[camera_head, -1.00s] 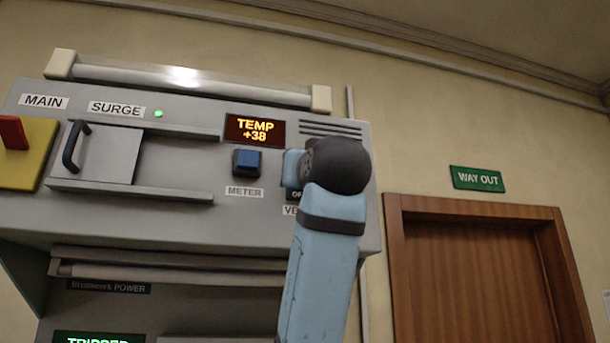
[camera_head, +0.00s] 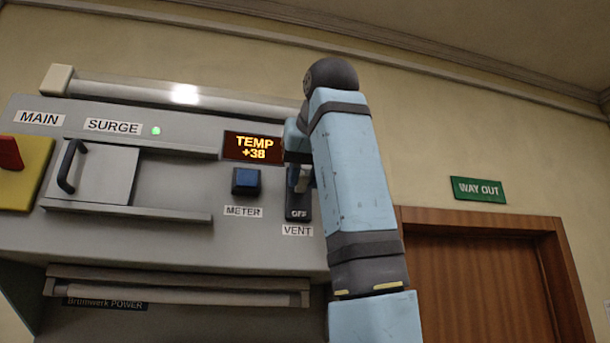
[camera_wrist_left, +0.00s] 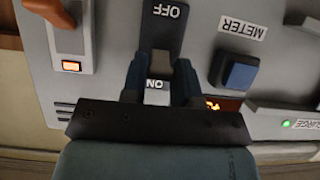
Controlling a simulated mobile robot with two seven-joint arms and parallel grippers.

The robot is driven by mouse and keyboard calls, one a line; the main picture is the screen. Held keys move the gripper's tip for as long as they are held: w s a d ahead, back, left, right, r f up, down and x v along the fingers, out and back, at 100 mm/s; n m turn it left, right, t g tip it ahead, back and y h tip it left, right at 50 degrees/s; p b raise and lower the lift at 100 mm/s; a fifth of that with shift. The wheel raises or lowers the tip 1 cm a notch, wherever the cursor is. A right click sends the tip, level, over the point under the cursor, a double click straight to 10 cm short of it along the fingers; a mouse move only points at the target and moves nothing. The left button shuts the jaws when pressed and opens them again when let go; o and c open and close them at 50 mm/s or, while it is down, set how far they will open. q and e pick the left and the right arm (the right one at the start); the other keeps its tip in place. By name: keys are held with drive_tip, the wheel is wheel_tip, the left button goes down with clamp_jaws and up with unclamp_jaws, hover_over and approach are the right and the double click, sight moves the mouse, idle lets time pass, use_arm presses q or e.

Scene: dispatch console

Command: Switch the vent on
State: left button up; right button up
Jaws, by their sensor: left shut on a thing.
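The vent switch (camera_head: 298,207) is a dark plate marked OFF at its lower end, above the VENT label (camera_head: 297,230) on the grey console. My left gripper (camera_head: 299,178) is at the upper part of the switch, its fingers pointing to the panel. In the left wrist view the switch plate (camera_wrist_left: 164,32) shows OFF at the top and ON lower down, between the two fingers of my left gripper (camera_wrist_left: 160,75). My right gripper is not in view.
The blue METER button (camera_head: 246,181) is close left of the switch, under the TEMP display (camera_head: 253,147) reading +38. A handled cover (camera_head: 105,172) and a red lever (camera_head: 9,153) on yellow are farther left. In the wrist view an orange-lit lamp (camera_wrist_left: 71,66) is nearby.

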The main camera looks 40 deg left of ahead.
use_arm(q)
drive_tip(key=shift+r+g+h, duration=0.35)
drive_tip(key=shift+g+h, duration=0.15)
drive_tip(key=shift+a, duration=0.15)
drive_tip(key=o, duration=0.9)
drive_tip(key=shift+w, duration=0.15)
